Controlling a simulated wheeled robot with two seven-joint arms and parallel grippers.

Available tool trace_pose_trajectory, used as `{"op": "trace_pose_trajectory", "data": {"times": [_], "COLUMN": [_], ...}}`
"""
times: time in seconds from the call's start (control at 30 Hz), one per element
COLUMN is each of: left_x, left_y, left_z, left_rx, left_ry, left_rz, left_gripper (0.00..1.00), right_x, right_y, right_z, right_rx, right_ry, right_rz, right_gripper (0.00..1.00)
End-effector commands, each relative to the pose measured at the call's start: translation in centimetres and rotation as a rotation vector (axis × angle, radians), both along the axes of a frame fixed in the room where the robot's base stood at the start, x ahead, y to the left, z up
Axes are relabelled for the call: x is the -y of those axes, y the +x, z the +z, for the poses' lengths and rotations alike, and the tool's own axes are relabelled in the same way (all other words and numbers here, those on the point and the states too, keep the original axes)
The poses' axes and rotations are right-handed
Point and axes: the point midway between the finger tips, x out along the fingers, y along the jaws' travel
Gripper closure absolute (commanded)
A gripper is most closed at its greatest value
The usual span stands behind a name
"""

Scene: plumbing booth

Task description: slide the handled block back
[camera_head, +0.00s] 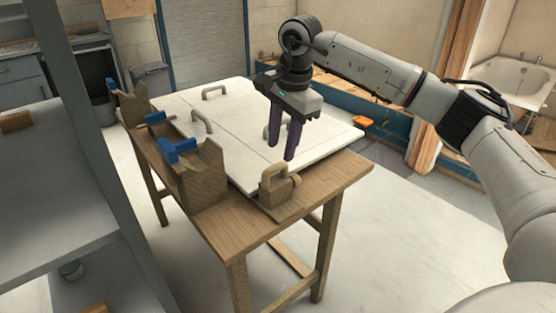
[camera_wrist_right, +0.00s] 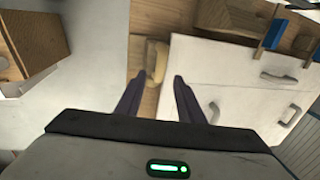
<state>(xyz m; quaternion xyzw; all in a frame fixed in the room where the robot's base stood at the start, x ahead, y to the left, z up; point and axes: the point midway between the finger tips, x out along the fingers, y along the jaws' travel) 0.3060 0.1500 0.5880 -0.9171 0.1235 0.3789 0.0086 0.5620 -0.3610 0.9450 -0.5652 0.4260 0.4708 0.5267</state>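The handled block (camera_head: 277,187), a wooden block with a loop-shaped handle on top, stands upright at the near right corner of the wooden table, by the edge of the white panel (camera_head: 240,120). My right gripper (camera_head: 281,150) is over the panel, pointing down, just behind and above the block. Its two dark fingers are apart with nothing between them. In the right wrist view, the block's handle (camera_wrist_right: 156,58) shows beyond the open fingertips (camera_wrist_right: 159,78), apart from them. My left gripper is in neither view.
A wooden jig with blue clamps (camera_head: 178,150) lines the table's left side. Grey handles (camera_head: 202,121) stand up from the white panel. The table's bare near right corner (camera_head: 335,180) is clear. A grey shelf unit (camera_head: 50,200) stands at the left.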

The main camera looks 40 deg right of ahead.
Motion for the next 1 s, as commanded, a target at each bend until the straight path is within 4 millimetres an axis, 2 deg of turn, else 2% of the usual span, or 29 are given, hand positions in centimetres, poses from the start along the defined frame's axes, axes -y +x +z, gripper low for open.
{"op": "trace_pose_trajectory", "data": {"times": [0.1,0.3,0.67,0.7,0.9,1.0], "left_x": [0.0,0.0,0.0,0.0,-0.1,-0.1], "left_y": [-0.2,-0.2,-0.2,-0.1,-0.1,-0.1], "left_z": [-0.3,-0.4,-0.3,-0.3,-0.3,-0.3], "left_rx": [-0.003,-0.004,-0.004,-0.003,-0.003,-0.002], "left_ry": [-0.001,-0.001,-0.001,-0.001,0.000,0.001], "left_rz": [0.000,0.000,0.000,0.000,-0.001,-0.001], "left_gripper": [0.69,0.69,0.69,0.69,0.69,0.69], "right_x": [0.0,-0.1,-0.1,-0.2,-0.2,-0.2], "right_y": [0.4,0.9,1.1,1.1,1.1,1.1], "right_z": [-2.4,-4.8,-5.4,-5.4,-5.4,-5.4], "right_rx": [-0.004,-0.002,0.001,0.001,0.001,0.001], "right_ry": [0.000,0.001,0.002,0.002,0.002,0.002], "right_rz": [0.000,0.000,-0.001,-0.001,-0.001,-0.001], "right_gripper": [0.65,0.65,0.65,0.67,1.00,1.00]}}
